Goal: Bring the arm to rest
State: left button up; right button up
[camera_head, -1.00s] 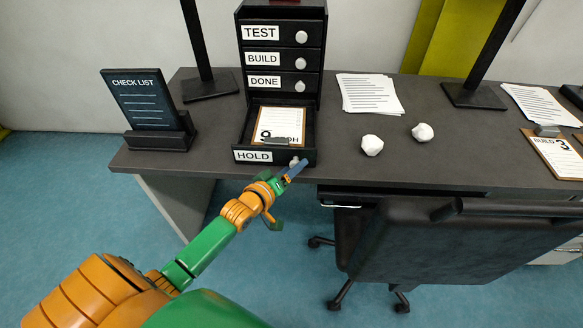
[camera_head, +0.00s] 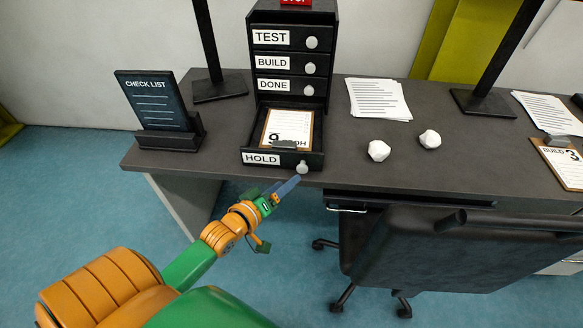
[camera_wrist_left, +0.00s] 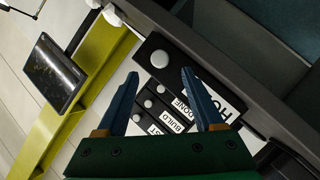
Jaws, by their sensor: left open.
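My left arm (camera_head: 195,258) is green and orange and reaches in from the lower left of the head view. Its gripper (camera_head: 285,186) has blue fingers and is just in front of and below the open HOLD drawer (camera_head: 262,158), apart from the drawer's round knob (camera_head: 302,167). In the left wrist view the two fingers (camera_wrist_left: 162,100) are spread with nothing between them, and the HOLD knob (camera_wrist_left: 160,58) shows beyond them. A clipboard (camera_head: 288,126) lies in the HOLD drawer. My right gripper is not in view.
The TEST, BUILD and DONE drawers (camera_head: 290,62) above are shut. A check list stand (camera_head: 152,110), papers (camera_head: 378,99), crumpled paper balls (camera_head: 379,151) and a BUILD clipboard (camera_head: 562,165) are on the desk (camera_head: 232,115). A black chair (camera_head: 460,245) stands at right. The floor at left is free.

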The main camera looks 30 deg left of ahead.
pick_arm(q)
jog(key=s+d+f+m+g+y+p, duration=0.1)
jog(key=s+f+m+g+p, duration=0.3)
jog(key=s+f, duration=0.65)
jog(key=s+d+f+m+g, duration=0.15)
jog(key=s+f+g, duration=0.45)
jog(key=f, duration=0.7)
jog(key=s+d+f+m+g, duration=0.1)
jog(key=s+f+m+g, duration=0.1)
jog(key=s, duration=0.6)
jog(key=s+d+f+m+g+p, duration=0.1)
jog(key=s+d+f+m, duration=0.1)
jog(key=s, duration=0.6)
jog(key=shift+s+d+f+m+g, duration=0.3)
jog(key=shift+f+m+g, duration=0.1)
jog(key=shift+f+m, duration=0.4)
jog(key=shift+w+r, duration=0.1)
jog(key=shift+r, duration=0.05)
